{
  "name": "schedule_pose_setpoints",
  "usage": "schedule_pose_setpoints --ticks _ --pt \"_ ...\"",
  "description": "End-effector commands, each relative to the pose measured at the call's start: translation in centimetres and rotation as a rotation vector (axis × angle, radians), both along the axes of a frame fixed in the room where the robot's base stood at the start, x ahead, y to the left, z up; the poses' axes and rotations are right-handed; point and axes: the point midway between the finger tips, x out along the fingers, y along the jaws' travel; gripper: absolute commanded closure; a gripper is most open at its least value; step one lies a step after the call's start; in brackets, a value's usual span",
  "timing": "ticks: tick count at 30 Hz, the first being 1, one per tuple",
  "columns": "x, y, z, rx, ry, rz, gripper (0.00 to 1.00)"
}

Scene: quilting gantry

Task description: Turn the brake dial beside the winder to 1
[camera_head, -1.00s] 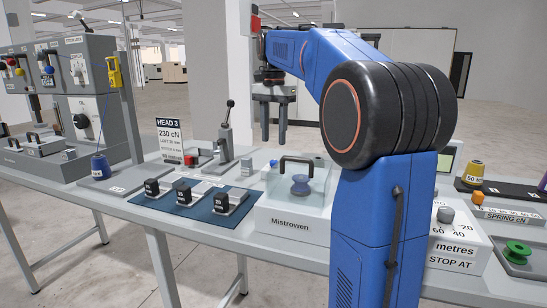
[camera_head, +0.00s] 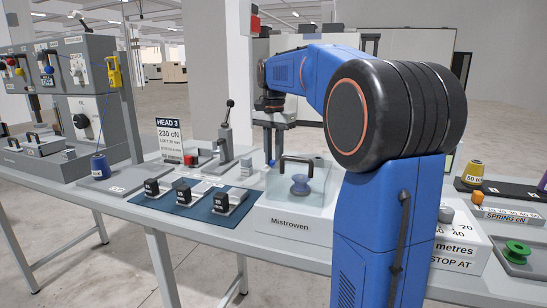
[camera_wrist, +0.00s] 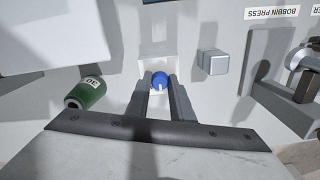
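A small blue round knob with a white mark (camera_wrist: 159,80) sits on a pale block (camera_wrist: 157,63), seen from above in the wrist view. I take it for the brake dial; no numbers are legible around it. In the head view the blue knob (camera_head: 271,163) shows just left of the clear-covered winder box marked Mistrowen (camera_head: 290,224). My gripper (camera_wrist: 158,82) is open, pointing down, with one finger on each side of the knob. It also shows in the head view (camera_head: 273,150), right above the knob. I cannot tell whether the fingers touch it.
A grey block (camera_wrist: 213,62) and the bobbin press (camera_wrist: 283,80) stand near my gripper. A green spool marked 30 (camera_wrist: 86,94) lies on the other side. The winder cover with its black handle (camera_head: 300,160) is close on the right. Labelled black blocks (camera_head: 187,193) stand on a blue mat.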

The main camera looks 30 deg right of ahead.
Motion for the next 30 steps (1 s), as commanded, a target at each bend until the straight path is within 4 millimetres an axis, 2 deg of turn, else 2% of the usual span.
schedule_pose_setpoints --ticks 1,2,14,20,30 --pt "0.0 0.0 0.0 0.0 0.0 0.0 0.94" --pt "0.0 0.0 0.0 0.0 0.0 0.0 1.0" --pt "0.0 0.0 0.02 0.0 0.0 0.053 1.0" --pt "-0.02 -0.01 0.02 0.0 0.0 0.176 1.0" --pt "-0.05 -0.04 0.04 0.0 0.0 0.488 1.0"
